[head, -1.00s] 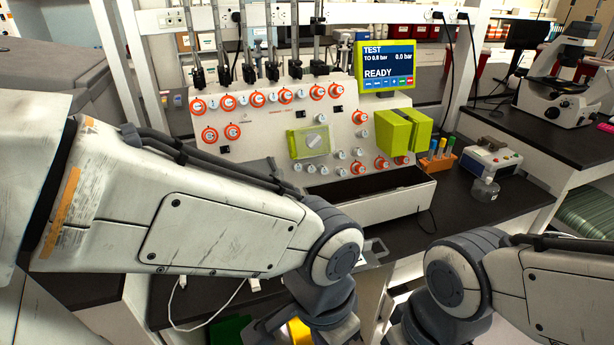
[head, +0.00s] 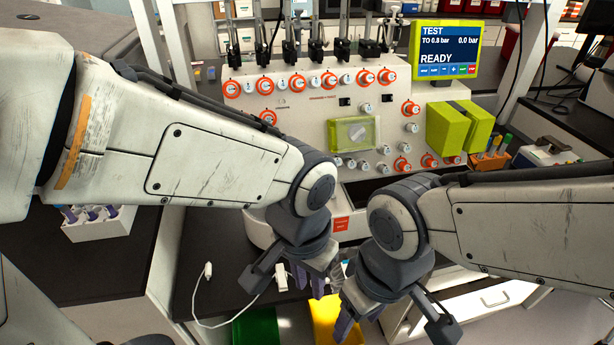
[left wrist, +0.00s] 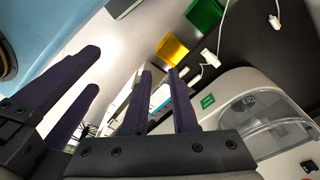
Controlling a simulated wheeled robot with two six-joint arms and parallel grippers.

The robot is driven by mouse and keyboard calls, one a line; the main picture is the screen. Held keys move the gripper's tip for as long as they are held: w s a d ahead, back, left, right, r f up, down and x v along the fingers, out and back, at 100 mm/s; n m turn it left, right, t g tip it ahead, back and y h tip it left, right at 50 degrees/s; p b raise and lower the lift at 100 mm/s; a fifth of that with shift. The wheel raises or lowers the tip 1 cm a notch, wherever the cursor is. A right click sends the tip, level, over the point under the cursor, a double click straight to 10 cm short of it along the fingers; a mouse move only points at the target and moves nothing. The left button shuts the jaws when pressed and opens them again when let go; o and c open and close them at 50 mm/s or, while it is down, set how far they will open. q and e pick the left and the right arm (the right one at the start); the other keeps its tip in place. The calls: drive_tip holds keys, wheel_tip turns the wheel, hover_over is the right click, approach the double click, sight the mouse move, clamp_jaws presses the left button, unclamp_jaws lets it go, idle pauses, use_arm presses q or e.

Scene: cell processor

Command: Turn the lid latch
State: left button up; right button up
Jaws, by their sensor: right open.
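The lid latch appears to be the pale handle (head: 356,132) on the clear, yellow-green-framed lid (head: 338,144) in the middle of the machine's front panel, in the head view. My left gripper (head: 308,284) points down, below and in front of the panel, well apart from the lid. In the left wrist view its dark purple fingers (left wrist: 122,78) are spread with nothing between them. My right gripper (head: 358,322) is lower and just to the right of the left one, pointing down, open and apart from the lid. The lid is not clearly seen in the left wrist view.
Orange-ringed knobs (head: 329,79) surround the lid. A green block (head: 447,128) and a screen reading READY (head: 446,50) are to its right. A white rack (head: 98,225) stands at left. Green (head: 256,328) and yellow (head: 327,318) bins sit below the bench. A white cable (head: 206,290) hangs near my left gripper.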

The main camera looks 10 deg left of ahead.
use_arm(q)
drive_tip(key=w+d+n+t+y+p, duration=0.3)
drive_tip(key=w+n+p, duration=0.55)
drive_tip(key=w, duration=2.35)
drive_tip(key=shift+n+t+h, duration=0.3)
drive_tip(key=shift+n+h, duration=0.1)
drive_tip(key=shift+n, duration=0.05)
drive_tip(key=x, duration=0.3)
drive_tip(key=p+x, duration=0.1)
drive_tip(key=x, duration=0.2)
drive_tip(key=d+p+x, duration=0.1)
drive_tip(key=x, duration=0.2)
drive_tip(key=shift+s+f, duration=0.1)
drive_tip(key=shift+f, duration=0.35)
drive_tip(key=shift+c, duration=0.3)
clamp_jaws()
